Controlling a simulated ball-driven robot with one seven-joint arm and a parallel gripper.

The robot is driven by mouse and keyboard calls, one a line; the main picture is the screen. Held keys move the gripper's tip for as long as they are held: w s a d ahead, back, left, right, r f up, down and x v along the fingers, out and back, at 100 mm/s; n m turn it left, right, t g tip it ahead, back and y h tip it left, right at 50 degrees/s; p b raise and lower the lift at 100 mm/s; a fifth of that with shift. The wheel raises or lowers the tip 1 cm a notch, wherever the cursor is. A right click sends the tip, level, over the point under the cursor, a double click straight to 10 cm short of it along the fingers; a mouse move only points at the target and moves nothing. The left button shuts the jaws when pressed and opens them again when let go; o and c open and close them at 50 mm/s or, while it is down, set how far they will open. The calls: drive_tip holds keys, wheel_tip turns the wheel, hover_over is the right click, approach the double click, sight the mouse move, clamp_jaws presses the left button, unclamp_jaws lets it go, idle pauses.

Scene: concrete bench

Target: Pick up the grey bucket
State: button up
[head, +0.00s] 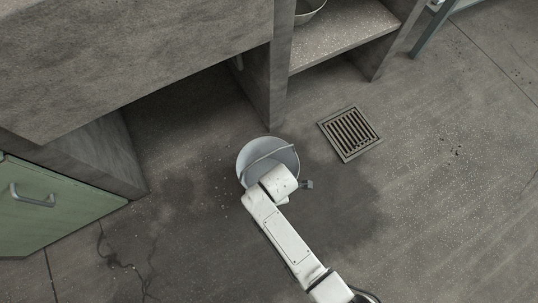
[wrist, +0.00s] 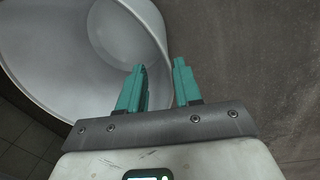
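The grey bucket (head: 254,153) stands on the floor beside the concrete bench, its open top facing up and a thin handle lying across it. The end of my arm covers its lower right part in the head view. In the wrist view the bucket's pale inner wall (wrist: 60,45) fills the upper left. My gripper (wrist: 160,67) is open, with two teal fingers apart. The left finger overlaps the bucket's inside and the right finger lies outside it; the rim edge runs between them in the picture. I cannot tell whether either finger touches the wall.
A floor drain grate (head: 350,133) lies to the right of the bucket. The concrete bench (head: 150,60) overhangs at upper left, with a shelf (head: 340,38) holding another container (head: 308,10). A green cabinet door (head: 55,205) is at left. Floor at right is clear.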

drive_tip(key=shift+d+f+b, duration=0.1)
drive_tip(key=shift+f+b, duration=1.95)
drive_tip(key=shift+f, duration=0.85)
drive_tip(key=shift+c, duration=0.4)
drive_tip(key=shift+r, duration=0.1)
clamp_jaws()
drive_tip(key=shift+r, duration=0.1)
